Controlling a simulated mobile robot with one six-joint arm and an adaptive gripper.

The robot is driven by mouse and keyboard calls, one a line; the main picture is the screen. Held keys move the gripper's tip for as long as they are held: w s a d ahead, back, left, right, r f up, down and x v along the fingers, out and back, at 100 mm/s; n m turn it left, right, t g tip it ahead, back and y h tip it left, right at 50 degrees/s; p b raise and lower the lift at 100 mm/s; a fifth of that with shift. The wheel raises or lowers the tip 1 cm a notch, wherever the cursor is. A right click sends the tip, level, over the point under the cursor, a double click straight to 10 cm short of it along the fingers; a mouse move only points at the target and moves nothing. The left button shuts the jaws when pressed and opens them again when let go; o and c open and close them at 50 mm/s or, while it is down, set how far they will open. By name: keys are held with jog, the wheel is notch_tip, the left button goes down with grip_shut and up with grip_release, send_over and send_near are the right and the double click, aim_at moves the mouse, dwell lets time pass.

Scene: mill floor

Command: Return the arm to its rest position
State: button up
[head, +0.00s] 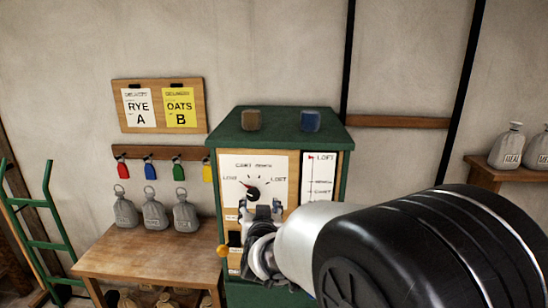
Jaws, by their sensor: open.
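My arm reaches in from the lower right of the head view. My gripper (261,208) is open and points at the front of the green cabinet (346,185), over the lower part of its dial panel (272,166). Nothing shows between its fingers. Whether the fingers touch the panel cannot be told. My gripper and arm hide the lower right of the cabinet front.
A wooden table (130,252) with several grey sacks (154,215) stands left of the cabinet. Coloured tags (179,171) hang on a rack above, below a board with two cards (206,99). A green hand truck (42,215) stands far left. A shelf (507,173) with sacks is at right.

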jog(key=s+d+f+g, duration=0.1)
jog(key=s+d+g, duration=0.2)
jog(key=s, duration=1)
jog(key=s+d+f+g+h, duration=0.1)
jog(key=s+d+g, duration=0.3)
jog(key=s+d, duration=0.6)
jog(key=s+d+f+g, duration=0.1)
jog(key=s+d+g, duration=0.2)
jog(key=s, duration=1.4)
jog(key=d, duration=0.3)
jog(key=shift+d+f+h+b, duration=0.15)
jog(key=shift+f+h+b, duration=0.2)
jog(key=shift+h+b, duration=0.05)
